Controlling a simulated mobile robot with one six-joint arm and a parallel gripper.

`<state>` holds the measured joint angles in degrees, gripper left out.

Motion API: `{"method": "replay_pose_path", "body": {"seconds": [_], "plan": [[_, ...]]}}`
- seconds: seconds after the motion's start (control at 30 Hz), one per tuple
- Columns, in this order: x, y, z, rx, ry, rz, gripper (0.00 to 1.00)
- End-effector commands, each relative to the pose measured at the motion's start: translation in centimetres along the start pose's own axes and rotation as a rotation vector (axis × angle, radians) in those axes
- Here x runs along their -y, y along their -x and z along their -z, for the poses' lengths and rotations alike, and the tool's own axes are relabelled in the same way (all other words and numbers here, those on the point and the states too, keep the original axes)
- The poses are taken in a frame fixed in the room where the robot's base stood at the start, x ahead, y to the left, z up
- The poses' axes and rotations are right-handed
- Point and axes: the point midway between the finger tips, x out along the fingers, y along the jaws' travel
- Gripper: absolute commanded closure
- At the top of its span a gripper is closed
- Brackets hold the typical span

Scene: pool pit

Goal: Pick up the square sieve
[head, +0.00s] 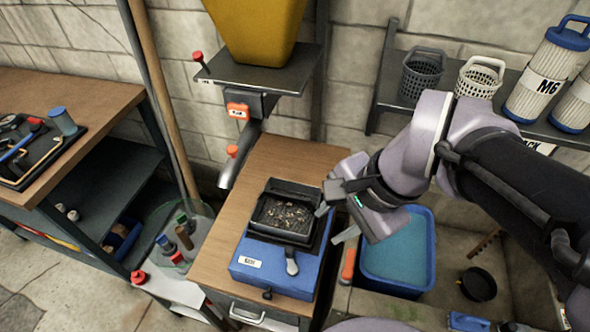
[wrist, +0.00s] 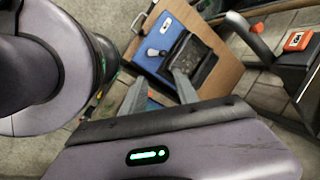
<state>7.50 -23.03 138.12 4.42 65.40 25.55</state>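The square sieve (head: 280,233) is a black square tray with small brown debris in it. It sits level on a blue box-shaped device (head: 257,262) on a wooden-topped cabinet. It also shows in the wrist view (wrist: 182,48), partly hidden behind a finger. My gripper (head: 329,227) is open and empty, to the right of the sieve and apart from it. In the wrist view my gripper (wrist: 160,80) has its two fingers spread, pointing toward the blue device.
A grey lever (head: 292,262) stands at the device's front. A metal spout (head: 236,160) under a yellow hopper (head: 255,30) hangs behind left. A blue tub (head: 430,250) stands on the right, below my arm. Baskets (head: 421,75) and filter cartridges (head: 548,70) fill the shelf.

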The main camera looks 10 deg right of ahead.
Motion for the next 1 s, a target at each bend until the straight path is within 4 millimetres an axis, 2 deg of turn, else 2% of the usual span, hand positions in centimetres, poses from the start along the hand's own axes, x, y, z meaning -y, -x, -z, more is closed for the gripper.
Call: {"method": "replay_pose_path", "body": {"seconds": [0.27,0.37,0.47,0.63,0.7,0.77,0.8,0.9,1.0], "plan": [[1.8,-2.3,1.8,0.196,-0.626,-0.146,0.64],[2.6,-3.5,2.8,0.277,-0.916,-0.230,0.64],[3.6,-5.2,4.4,0.374,-1.285,-0.354,0.64],[4.9,-9.7,9.2,0.583,-2.107,-0.748,0.64],[4.9,-12.1,11.5,0.667,-2.431,-0.984,0.64],[4.5,-14.1,13.5,0.736,-2.670,-1.216,0.64],[4.1,-15.4,14.7,-0.739,2.668,1.318,0.64],[2.9,-18.2,17.1,-0.635,2.243,1.334,0.64],[1.9,-20.1,18.5,-0.571,1.977,1.346,0.64]]}}
